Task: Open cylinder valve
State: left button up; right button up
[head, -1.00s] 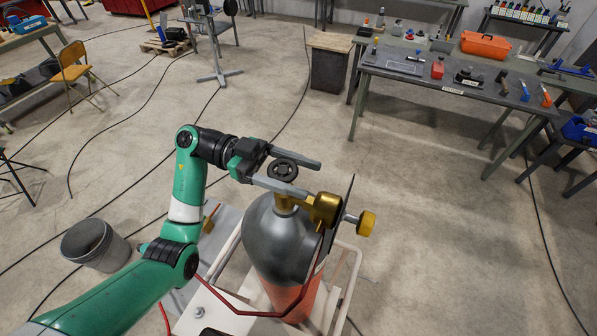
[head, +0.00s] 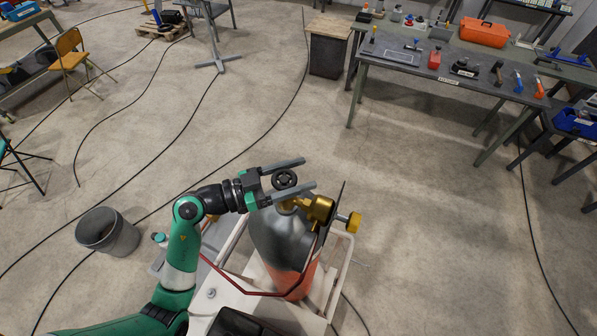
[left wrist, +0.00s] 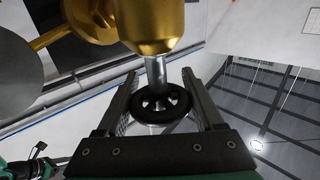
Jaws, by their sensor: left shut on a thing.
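A grey gas cylinder (head: 278,238) with an orange lower part stands upright in a white-framed cart. A brass valve (head: 319,208) with a yellow knob (head: 354,222) sits at its top. The black spoked handwheel (head: 284,179) is above the cylinder neck. My left gripper (head: 308,173) is shut on the handwheel, one finger on each side, tips reaching past it. In the left wrist view, the handwheel (left wrist: 165,107) sits between the fingers on a silver stem, with brass body (left wrist: 155,25) beyond. The right gripper is not in view.
A dark plate (head: 333,215) stands beside the valve, and a red hose (head: 243,290) loops around the cylinder. A grey bucket (head: 107,232) is on the floor at left. A workbench (head: 450,75) with tools stands back right.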

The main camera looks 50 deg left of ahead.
aim_at(275, 188)
pick_arm(q)
jog(key=n+y, duration=0.1)
jog(key=n+t+y, duration=0.1)
jog(key=y, duration=0.1)
jog(key=n+y, duration=0.1)
jog(key=y, duration=0.1)
jog(key=shift+a, duration=0.25)
jog(key=shift+w+a+n+t+y, duration=0.1)
jog(key=shift+a+n+t+y, duration=0.1)
jog(key=shift+n+y, duration=0.55)
jog(key=shift+a+n+t+y, duration=0.15)
jog(key=shift+n+y, duration=0.3)
jog(key=shift+y, duration=0.5)
jog(key=shift+a, duration=0.1)
jog(key=o, duration=1.4)
jog(key=s, duration=1.1)
jog(key=shift+s+d, duration=0.3)
jog(key=shift+d, duration=0.1)
jog(key=shift+w, duration=0.1)
